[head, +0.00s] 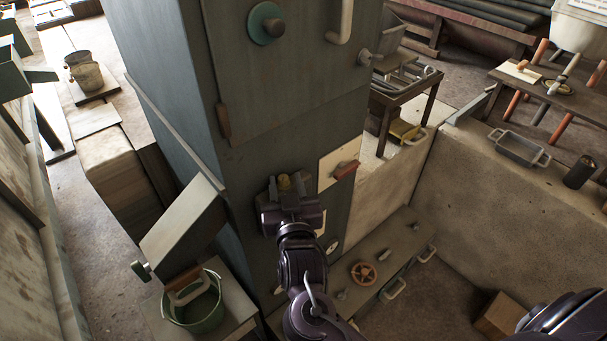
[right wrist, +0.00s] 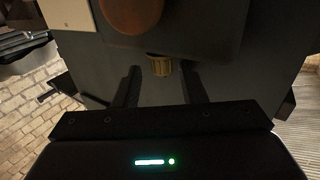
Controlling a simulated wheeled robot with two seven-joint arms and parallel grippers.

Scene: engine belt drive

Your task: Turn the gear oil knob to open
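My right gripper (head: 285,190) is up at the cabinet front, right at the knob. My left gripper is not in view.
A pale plate with a red handle (head: 346,170) is right of the knob. A round orange-brown part (right wrist: 133,12) is close above it in the wrist view. A red wheel (head: 363,273) lies on the low ledge. A green bucket (head: 193,303) stands at lower left.

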